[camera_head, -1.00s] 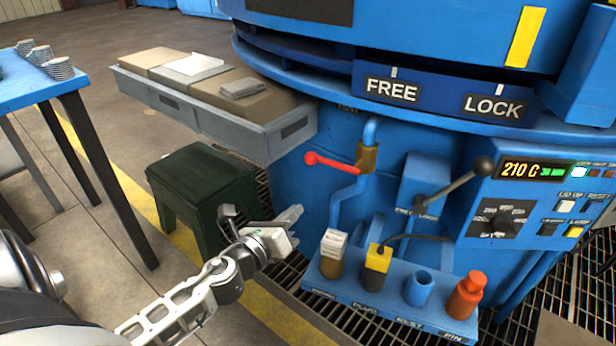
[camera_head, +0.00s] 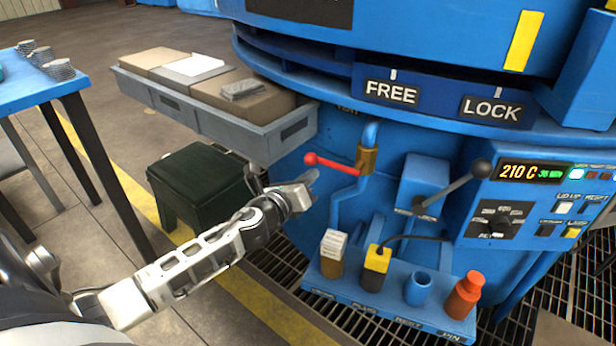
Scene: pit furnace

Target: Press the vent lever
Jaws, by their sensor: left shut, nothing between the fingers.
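The vent lever looks to be the red-handled lever (camera_head: 333,163) on a brass valve (camera_head: 367,160) of the blue pipe at the furnace's side. Its handle points left, tilted slightly up toward its round red knob. My left gripper (camera_head: 312,180) is shut and empty, just below and left of the knob. Its fingertips are close to the lever; I cannot tell whether they touch. My right gripper is not in view.
A grey lever with a black knob (camera_head: 481,167) sits beside the control panel (camera_head: 540,200). Below is a blue rack (camera_head: 390,308) with several holders. A grey tray (camera_head: 262,140) juts out above my left gripper, and a dark green stool (camera_head: 203,185) stands behind it.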

